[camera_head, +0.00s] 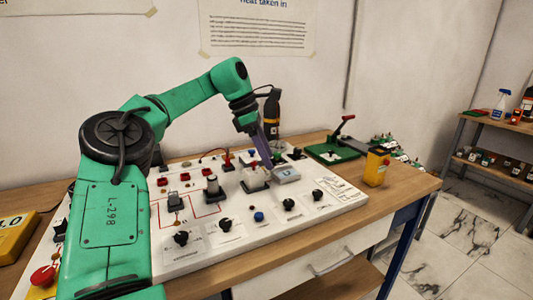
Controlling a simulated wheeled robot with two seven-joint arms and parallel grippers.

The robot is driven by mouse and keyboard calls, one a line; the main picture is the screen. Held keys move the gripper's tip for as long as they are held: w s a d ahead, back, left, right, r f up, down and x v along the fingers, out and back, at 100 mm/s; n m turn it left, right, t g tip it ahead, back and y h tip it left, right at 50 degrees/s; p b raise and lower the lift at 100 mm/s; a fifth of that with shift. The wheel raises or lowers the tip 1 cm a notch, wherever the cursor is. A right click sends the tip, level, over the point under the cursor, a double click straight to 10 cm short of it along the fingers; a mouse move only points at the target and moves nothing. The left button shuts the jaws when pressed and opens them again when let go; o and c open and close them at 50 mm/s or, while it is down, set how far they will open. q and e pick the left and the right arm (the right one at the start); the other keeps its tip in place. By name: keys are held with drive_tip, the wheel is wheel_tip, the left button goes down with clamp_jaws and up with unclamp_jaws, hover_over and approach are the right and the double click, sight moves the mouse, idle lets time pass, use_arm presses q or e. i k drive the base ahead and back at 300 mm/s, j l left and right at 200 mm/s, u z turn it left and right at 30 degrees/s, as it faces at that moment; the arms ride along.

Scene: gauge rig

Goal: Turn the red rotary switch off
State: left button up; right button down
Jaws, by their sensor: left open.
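My green left arm reaches in from the left over a white panel board (330,205) on the table. Small red parts (185,177) sit at the board's back left, and a red-topped part (228,160) stands further right. A large red knob (43,276) shows at the far left. I cannot tell which is the red rotary switch. My right gripper is out of view.
Several black knobs (288,204) and a blue knob (259,216) line the board's front.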

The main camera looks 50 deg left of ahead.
sight(44, 275)
drive_tip(key=k+l, duration=0.35)
drive_tip(key=l, duration=0.15)
drive_tip(key=k+l, duration=0.35)
drive_tip(key=l, duration=0.2)
